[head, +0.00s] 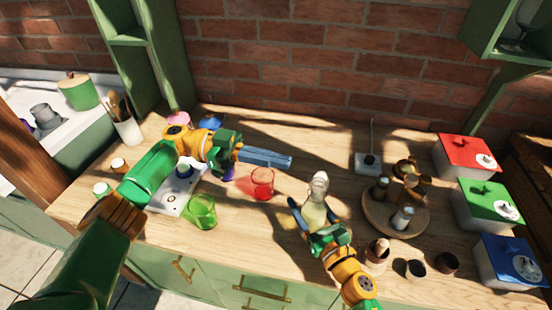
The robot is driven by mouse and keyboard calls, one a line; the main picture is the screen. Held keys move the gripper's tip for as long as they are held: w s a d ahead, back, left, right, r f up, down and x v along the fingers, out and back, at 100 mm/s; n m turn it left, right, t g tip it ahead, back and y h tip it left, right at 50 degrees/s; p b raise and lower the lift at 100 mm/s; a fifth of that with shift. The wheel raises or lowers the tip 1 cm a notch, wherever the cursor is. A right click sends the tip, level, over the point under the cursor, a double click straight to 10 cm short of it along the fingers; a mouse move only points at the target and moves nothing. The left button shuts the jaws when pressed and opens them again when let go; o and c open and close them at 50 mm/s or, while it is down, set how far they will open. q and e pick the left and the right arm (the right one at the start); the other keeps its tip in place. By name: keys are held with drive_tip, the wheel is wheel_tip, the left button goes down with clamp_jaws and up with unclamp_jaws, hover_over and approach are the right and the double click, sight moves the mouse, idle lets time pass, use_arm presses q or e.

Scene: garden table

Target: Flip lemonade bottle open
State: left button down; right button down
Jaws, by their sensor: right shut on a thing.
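The lemonade bottle (315,211) is a clear bottle with pale yellow liquid, standing near the middle of the wooden counter. Its upper end (320,181) points away from me; the state of its closure is too small to tell. My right gripper (314,222) is shut on the lower part of the bottle, with its blue fingers on the sides. My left gripper (283,161) is above the counter, left of and beyond the bottle top, pointing right and apart from it. Its fingers are seen side-on, so any gap between them is unclear.
A red glass (262,184) and a green glass (202,210) stand left of the bottle. A round wooden tray (395,226) with several small containers is to its right. Lidded boxes (466,152) line the right end. A brick wall (300,60) closes the back.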

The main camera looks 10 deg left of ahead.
sight(320, 226)
unclamp_jaws()
drive_tip(key=v, duration=0.7)
drive_tip(key=shift+f+b, duration=0.1)
drive_tip(key=shift+b, duration=0.25)
drive_tip(key=shift+s+d, duration=0.1)
drive_tip(key=shift+s, duration=0.05)
